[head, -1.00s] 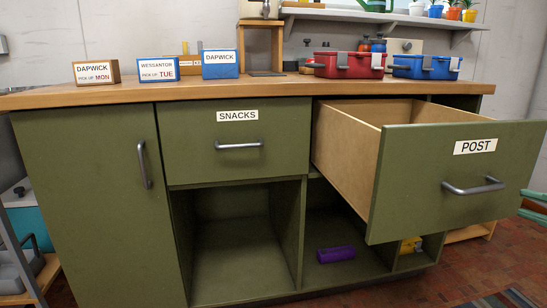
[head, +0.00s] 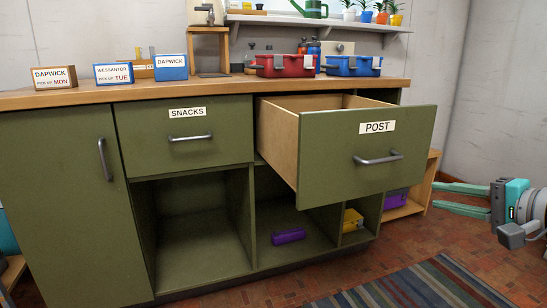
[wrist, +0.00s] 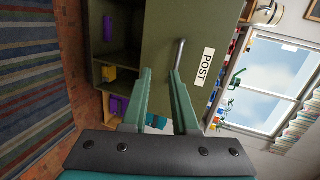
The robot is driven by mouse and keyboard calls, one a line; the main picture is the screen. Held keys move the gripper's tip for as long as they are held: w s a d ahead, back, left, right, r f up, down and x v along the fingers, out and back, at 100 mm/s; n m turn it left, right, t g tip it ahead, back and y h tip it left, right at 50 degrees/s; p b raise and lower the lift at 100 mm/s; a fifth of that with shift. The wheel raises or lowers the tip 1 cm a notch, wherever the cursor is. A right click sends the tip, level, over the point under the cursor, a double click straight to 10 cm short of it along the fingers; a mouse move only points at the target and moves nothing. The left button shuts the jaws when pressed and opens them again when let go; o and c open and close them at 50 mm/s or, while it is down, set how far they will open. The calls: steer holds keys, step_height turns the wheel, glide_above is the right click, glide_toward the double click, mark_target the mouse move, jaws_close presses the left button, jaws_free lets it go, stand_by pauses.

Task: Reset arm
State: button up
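My gripper (head: 466,198) is at the right edge of the head view, to the right of the green cabinet and apart from it. Its two green fingers are spread with nothing between them. In the wrist view my gripper (wrist: 162,82) is also open and empty, facing the POST drawer. The POST drawer (head: 340,165) is pulled out, with a grey bar handle (head: 378,158). In the wrist view the POST drawer (wrist: 160,40) and its handle (wrist: 179,53) lie beyond the fingertips.
The SNACKS drawer (head: 215,150) is shut. Parcel boxes, a red case (head: 285,66) and a blue case (head: 353,67) stand on the wooden counter (head: 150,91). A purple item (head: 288,236) lies in a lower compartment. A striped rug (head: 400,285) and clear floor lie in front.

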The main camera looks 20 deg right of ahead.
steer(key=w+a+f+n+g+y+p, duration=0.2)
steer(key=a+f+n+g, duration=0.2)
steer(key=a, duration=0.7)
steer(key=w+a+f+n+g+y+p, duration=0.1)
steer(key=a+f+n+g+p, duration=0.25)
steer(key=a, duration=0.75)
steer(key=s+a+f+n+g+h+p, duration=0.2)
steer(key=s+a+f+n+g+p, duration=0.1)
steer(key=s+a+f+n+g, duration=0.4)
steer(key=s+f+n+g+h+p, duration=0.1)
steer(key=s+g+h+p, duration=0.1)
steer(key=s, duration=0.8)
steer(key=shift+d+f+h, duration=0.25)
steer(key=shift+d+h, duration=0.2)
steer(key=shift+h, duration=0.35)
